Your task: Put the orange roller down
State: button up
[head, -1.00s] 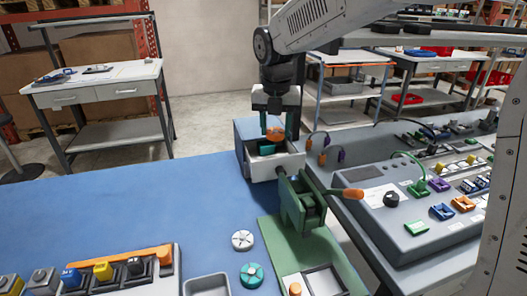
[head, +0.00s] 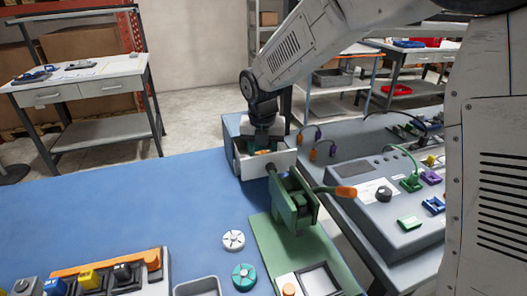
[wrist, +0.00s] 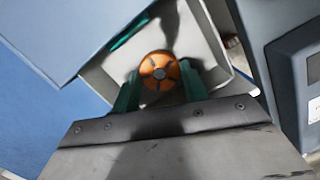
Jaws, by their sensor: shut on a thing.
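The orange roller (wrist: 159,70) is round with a dark hub and spokes. In the wrist view it sits between the two green fingers of my gripper (wrist: 160,90), which is shut on it. In the head view the gripper (head: 263,148) reaches down into a grey-white open drawer or tray (head: 270,166) at the front of a blue box (head: 232,139). Only a bit of orange shows there, the rest hidden by the tray wall and gripper. I cannot tell whether the roller touches the tray floor. A teal thing (wrist: 128,33) lies in the tray beside the roller.
A green press with an orange-tipped lever (head: 345,192) stands just in front of the tray. A white wheel (head: 233,240) and a teal wheel (head: 244,277) lie on the blue table (head: 120,205). A grey control panel (head: 400,222) stands to the right.

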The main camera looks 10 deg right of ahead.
jog(key=shift+f, duration=0.15)
jog(key=o, duration=1.1)
jog(key=shift+c, duration=0.2)
notch_tip(320, 180, up, 12)
jog(key=s, duration=0.1)
jog(key=shift+s, duration=0.4)
